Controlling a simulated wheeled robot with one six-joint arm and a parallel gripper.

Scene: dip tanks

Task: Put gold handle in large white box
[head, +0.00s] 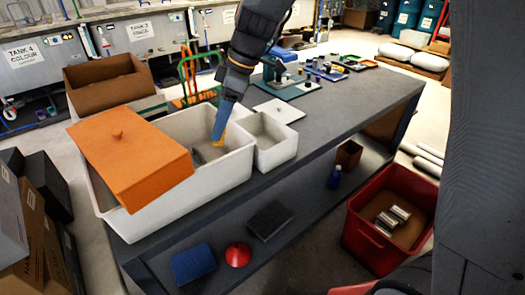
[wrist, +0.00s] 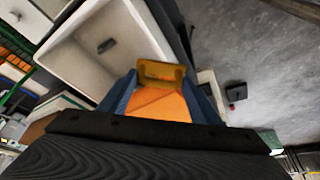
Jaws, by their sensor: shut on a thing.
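The large white box (head: 240,163) stands on the near left part of the grey bench. An orange lid (head: 131,153) with a small knob lies askew over its left part, leaving the right part open. My gripper (head: 219,131) points down over that open part, shut on the gold handle (head: 217,134). In the wrist view the gold handle (wrist: 160,72) sits between my fingertips, with orange behind it. A small grey piece (head: 198,158) shows inside the large box. I cannot tell how far the handle is above the box floor.
A smaller white box (head: 283,151) stands right against the large one, with a flat white lid (head: 279,110) behind it. A brown carton (head: 106,82) stands behind the large box. Small parts on mats (head: 310,86) lie farther along the bench. A red bin (head: 383,243) stands at front right.

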